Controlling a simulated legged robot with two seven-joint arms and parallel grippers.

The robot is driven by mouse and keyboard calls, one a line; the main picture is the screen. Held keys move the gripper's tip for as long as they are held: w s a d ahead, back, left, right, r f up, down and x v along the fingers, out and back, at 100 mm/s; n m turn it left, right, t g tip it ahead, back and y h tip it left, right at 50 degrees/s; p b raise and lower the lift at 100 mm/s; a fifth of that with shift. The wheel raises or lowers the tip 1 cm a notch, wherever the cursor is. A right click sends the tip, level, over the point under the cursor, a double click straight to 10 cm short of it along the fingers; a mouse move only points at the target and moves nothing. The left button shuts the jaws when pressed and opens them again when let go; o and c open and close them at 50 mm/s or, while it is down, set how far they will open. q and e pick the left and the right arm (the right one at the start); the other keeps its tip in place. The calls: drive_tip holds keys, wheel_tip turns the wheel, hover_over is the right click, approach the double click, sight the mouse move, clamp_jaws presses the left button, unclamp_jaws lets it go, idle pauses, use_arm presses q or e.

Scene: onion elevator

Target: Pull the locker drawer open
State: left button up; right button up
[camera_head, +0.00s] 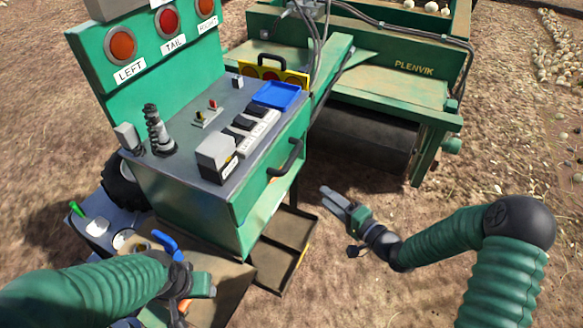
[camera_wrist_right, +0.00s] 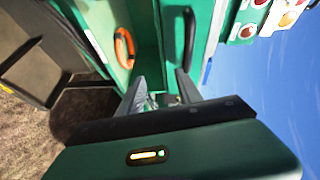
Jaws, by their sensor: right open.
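The green locker drawer front (camera_head: 262,180) is on the right-facing side of the console in the head view, and it looks flush. Its black bar handle (camera_head: 285,158) is near the top of that face. My right gripper (camera_head: 331,197) is open and empty, to the right of the handle and lower in the picture, apart from it. In the right wrist view the handle (camera_wrist_right: 189,38) appears beyond the right-hand finger, not between the fingers (camera_wrist_right: 160,90). My left gripper (camera_head: 200,287) is low in front of the console; its fingers are hard to make out.
The console top (camera_head: 190,135) carries a joystick (camera_head: 158,132), switches and a blue tray (camera_head: 277,95). An orange ring (camera_wrist_right: 124,47) shows on green in the wrist view. A green machine (camera_head: 400,95) stands behind; soil at right is open.

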sight(295, 159)
drive_tip(key=w+a+r, duration=0.1)
drive_tip(key=w+a, duration=0.2)
drive_tip(key=w+a+r+m+t+y+p, duration=0.1)
drive_tip(key=w+a+r, duration=0.1)
drive_tip(key=w+a, duration=0.1)
drive_tip(key=w+a+r+m+t+y, duration=0.1)
drive_tip(key=w+a+r, duration=0.1)
drive_tip(key=w+a, duration=0.1)
drive_tip(key=shift+w+r+p, duration=0.25)
drive_tip(key=shift+w+p, duration=0.15)
drive_tip(key=shift+w, duration=0.4)
drive_tip(key=shift+w+a, duration=0.35)
drive_tip(key=shift+w, duration=0.15)
drive_tip(key=shift+a, duration=0.1)
drive_tip(key=shift+c, duration=0.5)
drive_tip(key=c, duration=0.7)
use_arm(q)
drive_tip(key=shift+v, duration=0.8)
use_arm(e)
clamp_jaws()
use_arm(q)
drive_tip(key=shift+s, duration=0.2)
use_arm(e)
drive_tip(key=shift+s+f, duration=0.1)
drive_tip(key=shift+f, duration=0.05)
